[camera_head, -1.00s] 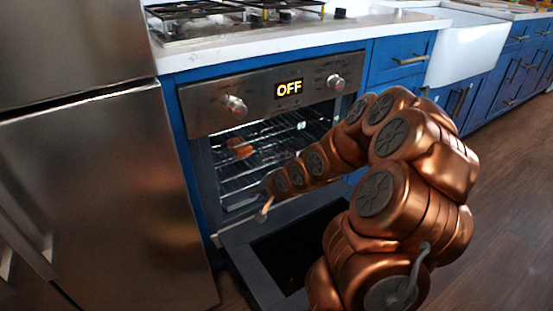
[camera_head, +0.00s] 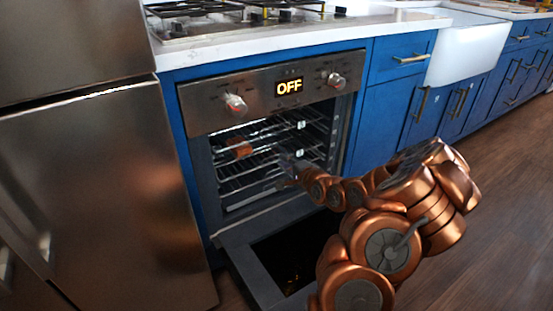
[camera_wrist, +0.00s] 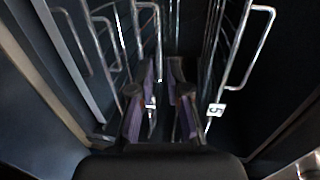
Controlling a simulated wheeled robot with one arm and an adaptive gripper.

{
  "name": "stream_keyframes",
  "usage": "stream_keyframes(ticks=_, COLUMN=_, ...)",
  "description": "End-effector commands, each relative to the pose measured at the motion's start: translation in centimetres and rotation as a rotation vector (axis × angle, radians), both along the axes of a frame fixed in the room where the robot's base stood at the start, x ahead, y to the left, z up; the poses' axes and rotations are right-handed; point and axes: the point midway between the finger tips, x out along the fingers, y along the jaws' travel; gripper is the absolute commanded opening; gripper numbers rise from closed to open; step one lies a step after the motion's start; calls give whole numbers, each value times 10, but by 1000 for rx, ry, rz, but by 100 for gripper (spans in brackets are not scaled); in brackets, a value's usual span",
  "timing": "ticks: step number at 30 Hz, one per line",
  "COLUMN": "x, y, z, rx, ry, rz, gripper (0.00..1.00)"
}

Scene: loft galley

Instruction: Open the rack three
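The oven (camera_head: 215,170) stands with its door (camera_head: 250,270) folded down. Several wire racks (camera_head: 245,180) sit one above another in its cavity, all pushed in as far as I can tell. Small white number tags (camera_head: 300,125) hang at their right side, too small to read in the head view. In the wrist view one tag (camera_wrist: 216,110) seems to read 5, turned sideways. My gripper (camera_wrist: 162,72) is at the oven mouth, its purple-padded fingers apart near the rack wires (camera_wrist: 148,20). I cannot tell whether it touches a wire. In the head view my gripper (camera_head: 288,165) is small and partly blends with the racks.
The steel fridge (camera_head: 100,190) stands close on the left. Blue cabinets (camera_head: 400,65) continue on the right. The wood floor (camera_head: 480,230) at right is clear.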

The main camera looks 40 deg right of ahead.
Motion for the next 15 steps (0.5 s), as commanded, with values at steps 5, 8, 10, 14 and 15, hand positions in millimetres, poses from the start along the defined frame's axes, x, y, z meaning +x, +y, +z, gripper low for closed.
stream_keyframes(ticks=5, x=20, y=1, z=-6, rx=-1, ry=1, rz=5, gripper=16)
stream_keyframes(ticks=8, x=30, y=0, z=-8, rx=-3, ry=1, rz=4, gripper=16)
stream_keyframes(ticks=10, x=37, y=0, z=-9, rx=-2, ry=1, rz=4, gripper=16)
stream_keyframes(ticks=14, x=48, y=0, z=-12, rx=-1, ry=3, rz=4, gripper=16)
stream_keyframes(ticks=15, x=50, y=-1, z=-12, rx=0, ry=3, rz=4, gripper=16)
